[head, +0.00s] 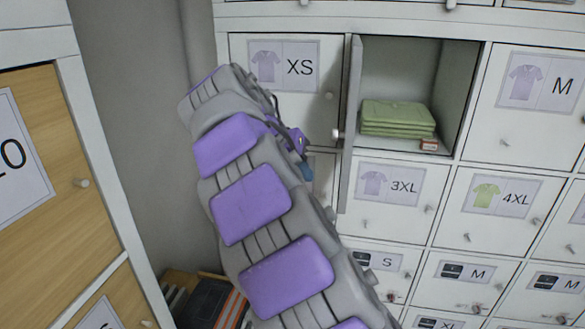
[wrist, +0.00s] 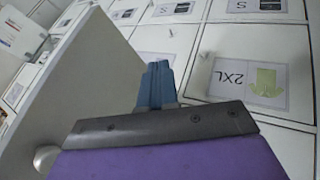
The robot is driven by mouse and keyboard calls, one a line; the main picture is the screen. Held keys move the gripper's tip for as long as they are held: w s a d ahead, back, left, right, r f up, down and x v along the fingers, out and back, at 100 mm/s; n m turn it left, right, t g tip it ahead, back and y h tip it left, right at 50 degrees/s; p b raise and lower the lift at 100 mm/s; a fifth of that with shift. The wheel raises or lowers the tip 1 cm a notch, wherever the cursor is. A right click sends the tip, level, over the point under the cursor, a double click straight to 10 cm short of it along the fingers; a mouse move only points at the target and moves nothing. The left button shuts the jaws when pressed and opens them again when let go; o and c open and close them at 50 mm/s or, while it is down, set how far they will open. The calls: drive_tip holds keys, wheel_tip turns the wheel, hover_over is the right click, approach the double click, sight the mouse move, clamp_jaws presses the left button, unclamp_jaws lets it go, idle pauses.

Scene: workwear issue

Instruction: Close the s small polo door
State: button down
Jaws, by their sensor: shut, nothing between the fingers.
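The open small polo door (head: 352,122) stands out from the cabinet between the XS door and an open compartment (head: 455,95), seen nearly edge-on in the head view. Its knob (head: 337,133) is near its front edge. The compartment holds folded green polos (head: 398,117). My gripper (head: 307,172) is just left of the door, below the XS label, partly hidden by my arm. In the wrist view its blue fingers (wrist: 158,85) are shut and empty. The door panel (wrist: 85,90) fills the left there, with a knob (wrist: 45,157) at lower left. Whether fingers touch it, I cannot tell.
A 2XL door (wrist: 255,85) shows in the wrist view. A wooden-fronted locker (head: 35,150) stands left, and dark items (head: 210,300) lie low.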

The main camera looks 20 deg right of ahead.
drive_tip(key=s+d+f, duration=0.2)
drive_tip(key=d+f, duration=0.1)
drive_tip(key=d, duration=0.3)
drive_tip(key=shift+f, duration=0.4)
drive_tip(key=shift+a, duration=0.2)
drive_tip(key=shift+s, duration=0.1)
